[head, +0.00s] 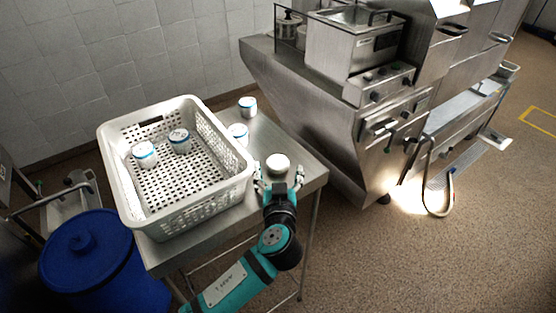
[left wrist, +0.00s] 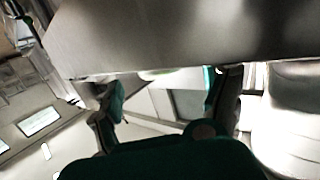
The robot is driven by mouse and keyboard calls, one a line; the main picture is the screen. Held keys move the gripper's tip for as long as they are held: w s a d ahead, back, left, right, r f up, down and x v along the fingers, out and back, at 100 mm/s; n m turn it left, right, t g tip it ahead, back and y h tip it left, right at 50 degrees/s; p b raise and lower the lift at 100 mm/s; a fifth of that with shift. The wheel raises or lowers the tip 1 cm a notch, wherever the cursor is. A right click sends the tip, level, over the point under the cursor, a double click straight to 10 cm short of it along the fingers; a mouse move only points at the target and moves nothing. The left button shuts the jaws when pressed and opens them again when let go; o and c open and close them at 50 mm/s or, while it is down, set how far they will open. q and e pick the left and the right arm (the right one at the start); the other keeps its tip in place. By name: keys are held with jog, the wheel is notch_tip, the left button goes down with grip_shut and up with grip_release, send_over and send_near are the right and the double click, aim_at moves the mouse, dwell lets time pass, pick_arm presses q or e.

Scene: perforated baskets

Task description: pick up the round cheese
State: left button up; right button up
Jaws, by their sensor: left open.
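A pale, round, plain-sided piece, the round cheese (head: 278,163), sits on the steel table near its right edge in the head view. My left gripper (head: 279,173) is open, with one finger on each side of the near part of the cheese; I cannot tell whether they touch it. In the left wrist view the open fingers (left wrist: 165,82) show with a gap between them. A pale curved sliver between their tips may be the cheese, mostly hidden. My right gripper is not in view.
A white perforated basket (head: 222,190) stands left of the cheese, holding two white tubs with blue bands (head: 145,154). Two similar tubs (head: 248,106) stand on the table (head: 305,160) beyond the cheese. A steel cooking unit (head: 330,130) stands to the right; a blue bin (head: 95,260) is at lower left.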

aim_at(278, 165)
pick_arm(q)
jog(key=shift+w+a+f, duration=0.1)
jog(key=shift+w, duration=0.55)
jog(key=shift+w+a+f, duration=0.1)
jog(key=shift+w, duration=0.5)
jog(key=shift+s+d, duration=0.1)
jog(key=c, duration=1.3)
jog(key=shift+o, duration=0.2)
jog(key=shift+r, duration=0.1)
